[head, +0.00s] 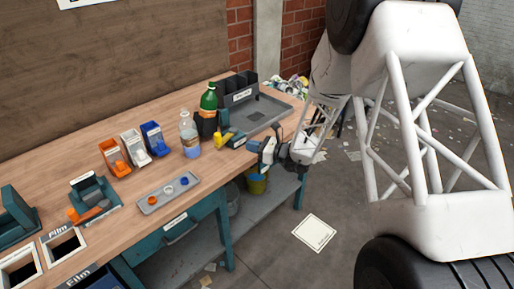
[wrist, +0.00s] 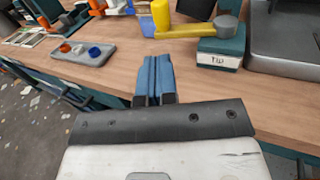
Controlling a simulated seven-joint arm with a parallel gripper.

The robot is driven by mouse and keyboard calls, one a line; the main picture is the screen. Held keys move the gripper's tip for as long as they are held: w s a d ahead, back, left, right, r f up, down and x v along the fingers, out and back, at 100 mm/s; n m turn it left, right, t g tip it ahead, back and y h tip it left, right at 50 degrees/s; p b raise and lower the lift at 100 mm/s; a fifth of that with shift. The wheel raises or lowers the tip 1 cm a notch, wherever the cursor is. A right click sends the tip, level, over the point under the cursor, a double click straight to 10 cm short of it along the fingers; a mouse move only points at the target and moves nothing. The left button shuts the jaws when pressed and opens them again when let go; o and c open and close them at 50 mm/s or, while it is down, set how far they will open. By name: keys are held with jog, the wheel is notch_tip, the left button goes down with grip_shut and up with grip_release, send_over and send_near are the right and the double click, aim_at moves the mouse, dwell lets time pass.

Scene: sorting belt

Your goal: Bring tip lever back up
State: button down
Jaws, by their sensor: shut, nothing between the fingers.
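A yellow lever (head: 218,138) with a grey hub sits on a small teal base (head: 236,141) near the front edge of the bench. In the wrist view the yellow lever (wrist: 187,31) lies roughly flat, reaching left from the grey hub to an upright yellow end. My gripper (head: 262,148) is just right of the base, at the bench edge. In the wrist view the blue fingers of my gripper (wrist: 155,72) are together and empty, apart from the lever.
A grey tray (head: 268,112) lies behind the lever base. A bottle with blue liquid (head: 190,140) and a green bottle (head: 208,99) stand left of it. A shallow tray with caps (head: 148,208) lies further left. Another teal base with an orange lever (head: 88,213) stands beyond.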

aim_at(220, 139)
jog(key=x, duration=1)
jog(key=shift+w+a, duration=0.1)
jog(key=shift+a, duration=0.05)
jog(key=shift+a, duration=0.15)
jog(key=shift+x, duration=1.35)
jog(key=s+d, duration=0.8)
jog(key=d, duration=0.3)
jog(key=shift+s+d, duration=0.15)
jog(key=shift+d, duration=0.15)
jog(key=shift+r, duration=0.1)
